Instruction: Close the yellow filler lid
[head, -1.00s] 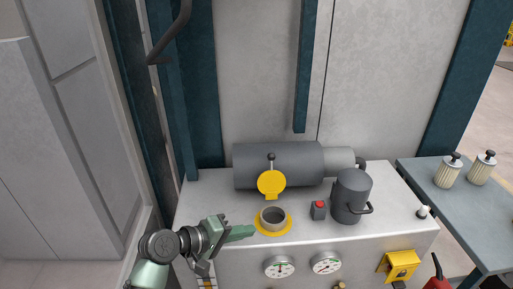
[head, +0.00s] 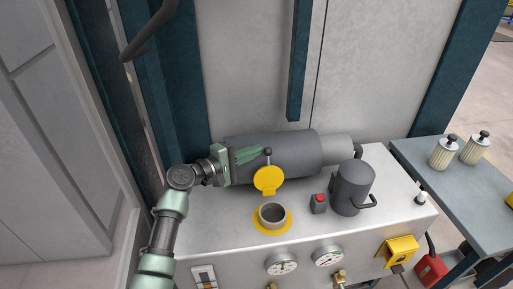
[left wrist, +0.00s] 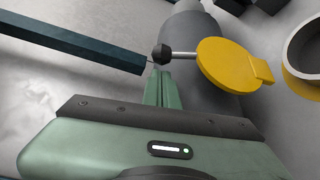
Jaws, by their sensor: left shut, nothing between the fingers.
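The yellow filler lid (head: 268,179) stands open, upright behind the filler neck (head: 272,215) with its yellow ring. A stem with a dark ball knob (head: 267,152) rises from the lid's top. My left gripper (head: 262,152) is shut and empty, its fingertips close to the knob. In the left wrist view the lid (left wrist: 228,64) is right of centre, the knob (left wrist: 162,53) is just beyond the fingertips (left wrist: 160,74), and the filler neck (left wrist: 306,45) is partly cut off at the right edge. I cannot tell whether the fingertips touch the knob. My right gripper is not in view.
A grey cylinder (head: 305,150) lies behind the lid. A dark canister (head: 352,187) and a red-button box (head: 319,203) stand right of the filler. Gauges (head: 281,264) are on the front face. A side table (head: 470,205) with filters is at right.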

